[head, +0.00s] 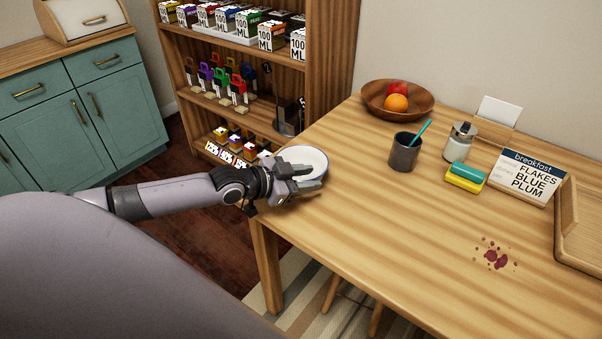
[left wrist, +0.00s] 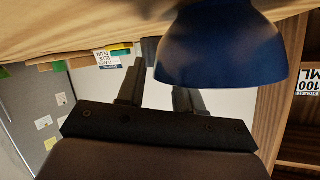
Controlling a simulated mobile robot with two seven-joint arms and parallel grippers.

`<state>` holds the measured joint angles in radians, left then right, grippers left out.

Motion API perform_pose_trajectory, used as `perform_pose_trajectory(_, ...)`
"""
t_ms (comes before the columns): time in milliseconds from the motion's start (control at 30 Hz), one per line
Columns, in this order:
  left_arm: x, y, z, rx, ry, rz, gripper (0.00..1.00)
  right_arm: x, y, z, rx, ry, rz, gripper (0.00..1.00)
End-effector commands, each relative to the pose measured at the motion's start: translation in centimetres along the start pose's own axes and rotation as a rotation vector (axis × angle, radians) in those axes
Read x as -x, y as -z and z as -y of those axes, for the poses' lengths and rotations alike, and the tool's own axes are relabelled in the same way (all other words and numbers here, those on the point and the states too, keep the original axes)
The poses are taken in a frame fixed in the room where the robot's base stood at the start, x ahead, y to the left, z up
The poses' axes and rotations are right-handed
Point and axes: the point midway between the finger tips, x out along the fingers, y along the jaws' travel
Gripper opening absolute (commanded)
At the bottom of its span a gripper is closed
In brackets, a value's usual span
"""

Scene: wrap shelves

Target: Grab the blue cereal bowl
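The blue cereal bowl (head: 312,157) is at the left edge of the wooden table in the head view, showing a white inside and a thin blue rim. Its dark blue outside (left wrist: 220,48) fills the upper middle of the left wrist view. My left gripper (head: 303,178) is at the bowl's near side and covers part of it. In the left wrist view its two fingers (left wrist: 160,84) stand apart, and the bowl hides the tip of the right-hand one. I cannot tell whether they touch the bowl. My right gripper is not in view.
On the table (head: 370,235) are a fruit bowl (head: 372,98), dark cup (head: 404,154), jar (head: 460,142), sponges (head: 466,177), breakfast sign (head: 528,177), tray (head: 567,222) and red stain (head: 495,258). A stocked shelf (head: 330,60) stands behind. The table's middle is clear.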

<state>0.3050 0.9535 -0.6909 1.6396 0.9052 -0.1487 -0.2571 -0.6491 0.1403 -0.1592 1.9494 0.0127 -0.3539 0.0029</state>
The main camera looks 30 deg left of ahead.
Motion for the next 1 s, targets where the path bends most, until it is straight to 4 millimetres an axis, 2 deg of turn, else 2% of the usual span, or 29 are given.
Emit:
perform_pose_trajectory(133, -1.00, 0.00, -0.02, 0.000, 0.000, 0.000, 0.35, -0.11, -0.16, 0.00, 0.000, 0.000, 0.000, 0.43)
perform_pose_trajectory(400, -1.13, 0.03, -0.02, -0.001, -0.001, 0.001, 0.35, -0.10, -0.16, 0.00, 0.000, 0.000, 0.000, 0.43)
perform_pose_trajectory(467, -1.12, 0.03, -0.02, -0.001, -0.001, 0.001, 0.19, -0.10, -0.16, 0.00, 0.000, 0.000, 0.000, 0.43)
perform_pose_trajectory(500, -1.12, 0.03, -0.02, -0.001, -0.001, 0.001, 0.06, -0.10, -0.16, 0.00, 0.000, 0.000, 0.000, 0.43)
perform_pose_trajectory(533, -1.11, 0.02, -0.02, -0.001, -0.001, 0.001, 0.00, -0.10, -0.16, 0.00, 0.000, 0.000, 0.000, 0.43)
perform_pose_trajectory(1000, -1.00, 0.17, 0.05, -0.001, -0.001, 0.002, 0.00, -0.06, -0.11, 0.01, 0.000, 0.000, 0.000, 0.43)
